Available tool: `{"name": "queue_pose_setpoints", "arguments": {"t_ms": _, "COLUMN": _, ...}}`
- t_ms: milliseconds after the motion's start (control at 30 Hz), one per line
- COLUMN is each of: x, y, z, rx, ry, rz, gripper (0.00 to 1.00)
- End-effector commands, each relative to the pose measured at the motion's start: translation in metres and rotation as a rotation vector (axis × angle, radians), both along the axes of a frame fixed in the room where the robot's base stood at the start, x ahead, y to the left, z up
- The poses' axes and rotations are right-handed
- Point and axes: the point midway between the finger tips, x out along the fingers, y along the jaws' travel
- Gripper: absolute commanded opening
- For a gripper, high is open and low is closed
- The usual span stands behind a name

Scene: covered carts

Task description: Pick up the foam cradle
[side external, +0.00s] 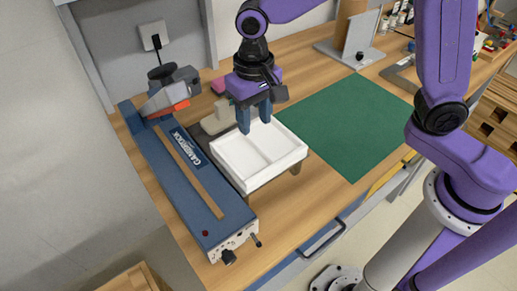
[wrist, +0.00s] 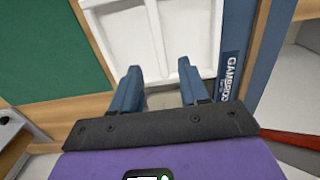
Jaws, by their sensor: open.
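A white open tray (side external: 272,176) with a divider and two empty compartments is at the middle of the bench; it is the likeliest foam cradle, but I cannot tell its material. In the wrist view the white tray (wrist: 115,38) fills the top centre. My gripper (side external: 254,118) points down at the tray's back edge, its two blue fingers apart and nothing seen between them. In the wrist view my gripper (wrist: 158,75) has its fingertips over the tray's near edge. I cannot tell whether they touch it.
A long blue machine (side external: 182,175) lies close along the tray's left side. A green mat (side external: 345,120) lies clear to the right. A beige block (side external: 215,120) and a pink item (side external: 218,85) are behind the tray. A grey bracket stand (side external: 357,40) stands at the back.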

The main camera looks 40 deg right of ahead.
Motion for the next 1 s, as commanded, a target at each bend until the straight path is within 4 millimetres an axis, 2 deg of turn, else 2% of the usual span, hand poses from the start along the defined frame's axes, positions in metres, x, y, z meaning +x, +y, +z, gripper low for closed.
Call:
{"name": "queue_pose_setpoints", "arguments": {"t_ms": 167, "x": 0.000, "y": 0.000, "z": -0.013, "rx": -0.002, "ry": 0.002, "rz": 0.000, "gripper": 0.45}}
{"name": "queue_pose_setpoints", "arguments": {"t_ms": 433, "x": 0.002, "y": 0.001, "z": -0.049, "rx": -0.002, "ry": 0.002, "rz": 0.001, "gripper": 0.45}}
{"name": "queue_pose_setpoints", "arguments": {"t_ms": 767, "x": 0.002, "y": 0.001, "z": -0.054, "rx": 0.000, "ry": 0.000, "rz": 0.000, "gripper": 0.45}}
{"name": "queue_pose_setpoints", "arguments": {"t_ms": 900, "x": 0.002, "y": 0.001, "z": -0.054, "rx": 0.000, "ry": 0.000, "rz": 0.000, "gripper": 0.00}}
{"name": "queue_pose_setpoints", "arguments": {"t_ms": 1000, "x": 0.002, "y": 0.001, "z": -0.054, "rx": 0.000, "ry": 0.000, "rz": 0.000, "gripper": 0.00}}
